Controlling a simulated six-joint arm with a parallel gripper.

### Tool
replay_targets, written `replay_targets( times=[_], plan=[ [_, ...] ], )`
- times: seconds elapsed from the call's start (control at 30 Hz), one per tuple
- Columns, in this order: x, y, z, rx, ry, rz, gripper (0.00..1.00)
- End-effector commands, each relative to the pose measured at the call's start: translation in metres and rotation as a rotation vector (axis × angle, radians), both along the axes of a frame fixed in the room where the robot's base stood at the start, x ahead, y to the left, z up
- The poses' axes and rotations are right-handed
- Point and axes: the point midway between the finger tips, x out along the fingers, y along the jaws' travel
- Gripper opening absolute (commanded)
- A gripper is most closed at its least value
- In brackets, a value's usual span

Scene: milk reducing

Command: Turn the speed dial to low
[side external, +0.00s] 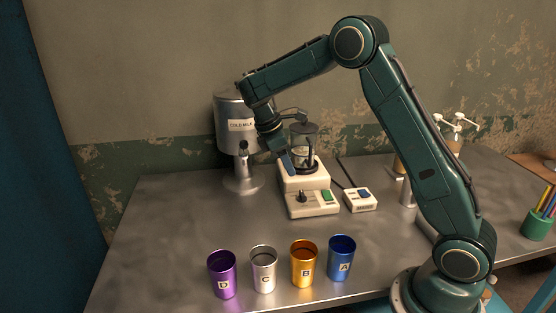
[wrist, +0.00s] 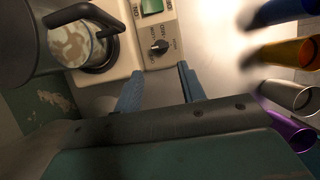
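The speed dial (wrist: 159,46) is a small dark knob on the front panel of the cream mixer base (side external: 312,205). In the wrist view its printed labels are too small to read surely. The dial also shows in the side view (side external: 303,197). My gripper (wrist: 157,80) has two blue fingers, spread apart with nothing between them. The fingertips are close to the panel's edge, and the dial lies just beyond the gap. In the side view my gripper (side external: 287,165) hangs above the rear of the base, beside the jug.
A glass jug (wrist: 75,43) with a dark handle sits on the base. A green switch (side external: 326,195) is beside the dial. Behind stands the cold milk dispenser (side external: 234,120). Purple (side external: 222,275), silver (side external: 263,270), gold (side external: 303,264) and blue (side external: 341,258) cups stand in front.

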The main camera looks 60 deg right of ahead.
Motion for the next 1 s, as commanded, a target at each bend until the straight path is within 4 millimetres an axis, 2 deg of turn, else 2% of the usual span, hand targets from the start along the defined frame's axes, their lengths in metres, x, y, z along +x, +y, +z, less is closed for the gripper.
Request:
replay_targets(
  times=[0.4,0.6,0.8,1.0],
  plan=[
    [-0.017,-0.017,-0.058,0.002,0.002,-0.001,0.40],
    [-0.024,-0.023,-0.079,0.002,0.002,-0.001,0.40],
    [-0.026,-0.026,-0.089,0.002,-0.001,-0.001,0.40],
    [-0.027,-0.026,-0.091,0.002,-0.002,-0.001,0.40]
  ],
)
